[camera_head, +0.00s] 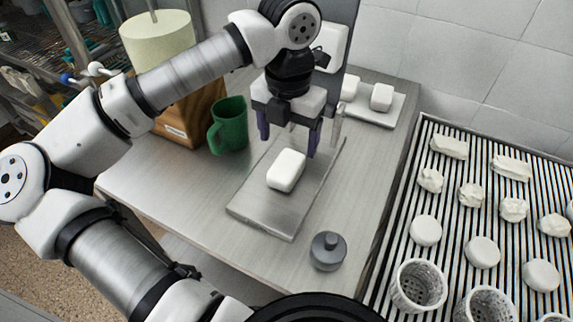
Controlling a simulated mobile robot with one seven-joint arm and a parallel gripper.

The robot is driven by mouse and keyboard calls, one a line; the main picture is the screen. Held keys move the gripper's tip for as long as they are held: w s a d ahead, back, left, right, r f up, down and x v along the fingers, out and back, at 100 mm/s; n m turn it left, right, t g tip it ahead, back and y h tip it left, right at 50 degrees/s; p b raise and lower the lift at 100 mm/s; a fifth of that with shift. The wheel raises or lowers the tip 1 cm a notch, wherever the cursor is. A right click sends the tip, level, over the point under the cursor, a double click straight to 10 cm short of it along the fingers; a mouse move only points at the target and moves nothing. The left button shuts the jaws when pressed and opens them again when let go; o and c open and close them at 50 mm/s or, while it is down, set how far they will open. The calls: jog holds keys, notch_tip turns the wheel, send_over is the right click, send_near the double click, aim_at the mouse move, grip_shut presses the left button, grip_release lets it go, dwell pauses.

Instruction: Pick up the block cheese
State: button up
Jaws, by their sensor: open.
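A white block of cheese (286,171) with rounded edges lies on a flat metal board (262,213) on the counter. My gripper (288,145) points down above the far part of the board, with its two dark purple fingers spread apart. The gap between the fingers is empty. The fingers appear just behind and above the block, and I cannot tell the exact height. The block is fully in view and not held.
A green mug (229,125) stands left of the board, before a wooden box (190,112). A grey knobbed weight (327,251) sits at the front right. White blocks (382,97) lie on a back tray. A slatted rack (449,201) at right holds cheeses and perforated baskets (418,286).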

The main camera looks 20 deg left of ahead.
aim_at(287, 164)
notch_tip(287, 164, down, 4)
jog(key=shift+r, duration=0.2)
jog(key=shift+w+a+f+p, duration=0.15)
jog(key=shift+f+p, duration=0.45)
jog(key=shift+f, duration=0.75)
jog(key=shift+w+a+f+p, duration=0.15)
jog(key=shift+f+p, duration=0.4)
jog(key=shift+f, duration=0.8)
jog(key=shift+d, duration=0.1)
jog(key=shift+c, duration=0.2)
jog(key=c, duration=1.2)
